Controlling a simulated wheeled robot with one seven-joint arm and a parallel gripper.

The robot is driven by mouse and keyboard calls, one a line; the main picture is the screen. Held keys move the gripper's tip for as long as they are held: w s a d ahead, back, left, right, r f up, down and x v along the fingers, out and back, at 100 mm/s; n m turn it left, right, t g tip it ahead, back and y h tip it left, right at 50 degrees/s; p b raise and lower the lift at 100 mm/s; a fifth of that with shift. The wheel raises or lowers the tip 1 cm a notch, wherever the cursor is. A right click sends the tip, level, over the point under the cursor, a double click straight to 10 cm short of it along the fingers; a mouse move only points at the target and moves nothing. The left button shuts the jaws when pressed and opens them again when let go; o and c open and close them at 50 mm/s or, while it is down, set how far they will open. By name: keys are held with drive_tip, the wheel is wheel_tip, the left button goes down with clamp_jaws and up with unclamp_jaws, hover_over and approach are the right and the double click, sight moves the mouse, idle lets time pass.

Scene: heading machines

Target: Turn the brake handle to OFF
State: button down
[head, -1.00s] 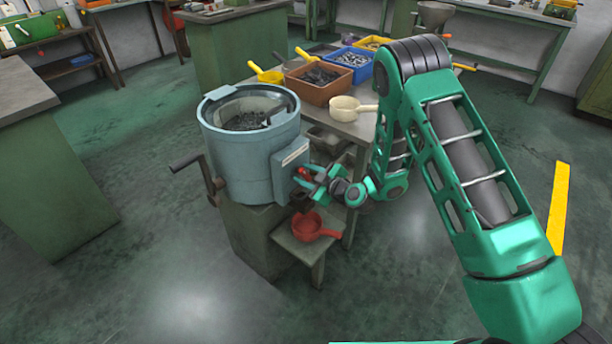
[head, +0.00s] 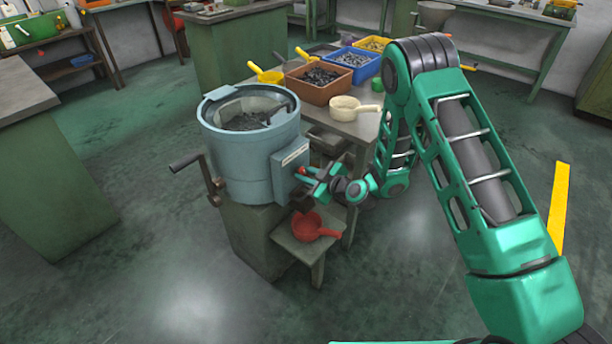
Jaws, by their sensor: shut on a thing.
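The blue-grey drum machine (head: 238,165) stands on a green pedestal, with dark pieces inside its open top. A red-tipped brake handle (head: 302,170) is on the drum's right side, just below a pale label plate (head: 294,154). The plate's lettering is too small to read. My green gripper (head: 312,181) is at the drum's right side, shut on the brake handle. Its fingers hide most of the handle, so its exact angle is unclear.
A crank (head: 190,164) sticks out on the drum's left. A red scoop (head: 313,227) lies on the low stand (head: 303,250) below my gripper. A cream scoop (head: 352,107) and a brown bin (head: 318,91) are on the table behind. The floor in front is open.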

drive_tip(key=m+g, duration=0.1)
drive_tip(key=m, duration=0.1)
drive_tip(key=m+g+y, duration=0.1)
drive_tip(key=m, duration=0.1)
drive_tip(key=shift+w+d+y, duration=0.2)
drive_tip(key=shift+y, duration=0.1)
drive_tip(key=m+g+y, duration=0.1)
drive_tip(key=m, duration=0.1)
drive_tip(key=m+g+y, duration=0.1)
drive_tip(key=m, duration=0.1)
drive_tip(key=shift+f, duration=0.15)
drive_tip(key=shift+g, duration=0.3)
idle(0.4)
drive_tip(key=c, duration=1.6)
unclamp_jaws()
drive_tip(key=shift+c, duration=0.2)
drive_tip(key=v, duration=1)
drive_tip(key=shift+d, duration=0.4)
